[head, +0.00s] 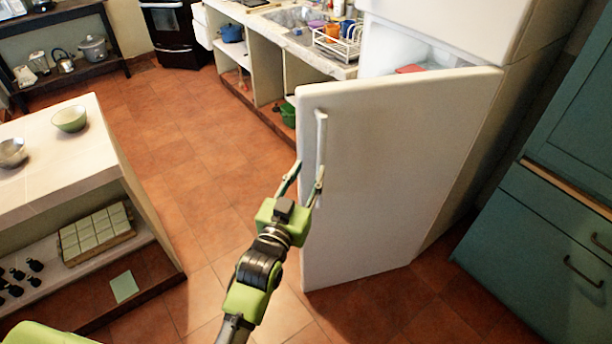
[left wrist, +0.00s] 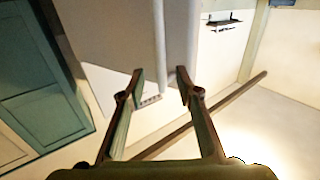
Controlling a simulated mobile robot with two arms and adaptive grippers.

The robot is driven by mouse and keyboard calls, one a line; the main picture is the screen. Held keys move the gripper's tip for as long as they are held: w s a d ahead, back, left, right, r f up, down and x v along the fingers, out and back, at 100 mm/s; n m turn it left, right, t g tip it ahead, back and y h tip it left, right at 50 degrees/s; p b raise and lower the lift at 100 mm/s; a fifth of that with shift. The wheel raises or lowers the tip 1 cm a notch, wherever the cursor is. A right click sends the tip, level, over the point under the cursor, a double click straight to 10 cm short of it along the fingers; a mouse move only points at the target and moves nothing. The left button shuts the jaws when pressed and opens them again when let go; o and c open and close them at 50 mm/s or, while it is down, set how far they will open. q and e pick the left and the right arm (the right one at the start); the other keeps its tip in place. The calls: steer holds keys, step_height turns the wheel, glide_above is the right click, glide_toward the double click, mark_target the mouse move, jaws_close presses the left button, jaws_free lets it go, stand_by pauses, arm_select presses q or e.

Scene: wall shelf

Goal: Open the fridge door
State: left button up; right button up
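The white fridge door (head: 390,180) stands ajar, swung out from the fridge body (head: 445,25); part of the inside shows above the door's top edge. Its vertical white handle (head: 321,140) is near the door's free left edge. My left gripper (head: 308,171) is at the lower part of the handle, its fingers spread apart. In the left wrist view the two fingers (left wrist: 160,86) are wide apart, with the white handle bar (left wrist: 160,45) ahead between them. Whether a finger touches the handle or door cannot be told. My right gripper is not in view.
A tiled island (head: 60,140) with bowls stands at the left. A counter (head: 290,40) with a dish rack (head: 337,42) is behind the door. Teal cabinets (head: 550,220) stand right of the fridge. Tiled floor (head: 190,170) is clear between island and door.

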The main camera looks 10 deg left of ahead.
arm_select(q)
steer(key=shift+s, duration=0.35)
